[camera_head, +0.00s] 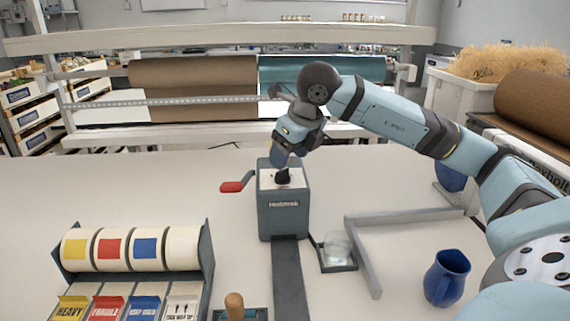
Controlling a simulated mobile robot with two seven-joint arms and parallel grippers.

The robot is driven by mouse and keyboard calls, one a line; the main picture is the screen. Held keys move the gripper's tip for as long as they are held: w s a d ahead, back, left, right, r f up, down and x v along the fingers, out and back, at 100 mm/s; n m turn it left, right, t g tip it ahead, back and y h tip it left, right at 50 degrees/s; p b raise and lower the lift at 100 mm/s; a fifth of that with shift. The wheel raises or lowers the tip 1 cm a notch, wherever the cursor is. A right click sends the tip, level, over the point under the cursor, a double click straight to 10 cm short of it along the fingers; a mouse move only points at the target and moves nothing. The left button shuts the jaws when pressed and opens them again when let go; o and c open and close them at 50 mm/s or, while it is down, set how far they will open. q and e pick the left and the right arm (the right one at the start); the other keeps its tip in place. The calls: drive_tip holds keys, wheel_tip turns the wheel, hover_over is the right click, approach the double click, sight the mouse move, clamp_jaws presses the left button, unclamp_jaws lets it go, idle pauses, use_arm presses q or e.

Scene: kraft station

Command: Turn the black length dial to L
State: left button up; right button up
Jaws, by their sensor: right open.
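The black length dial (283,178) sits on the pale top face of a grey tape dispenser box (284,220) in the middle of the table. The marks around the dial are too small to read. My right gripper (283,161) comes in from the right and points down just above the dial, open. I cannot tell whether its fingers touch the dial. The gripper hides part of the dial's far side. My left gripper is not in view.
A red-handled crank (232,187) sticks out left of the box. A label roll rack (140,262) stands front left. A small glass container (338,246) and a grey angled frame (362,252) are at the right, with a blue jug (446,278) beyond.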

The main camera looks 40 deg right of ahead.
drive_tip(key=v, duration=0.9)
drive_tip(key=shift+r+p, duration=0.25)
drive_tip(key=shift+p, duration=0.15)
drive_tip(key=shift+s, duration=0.1)
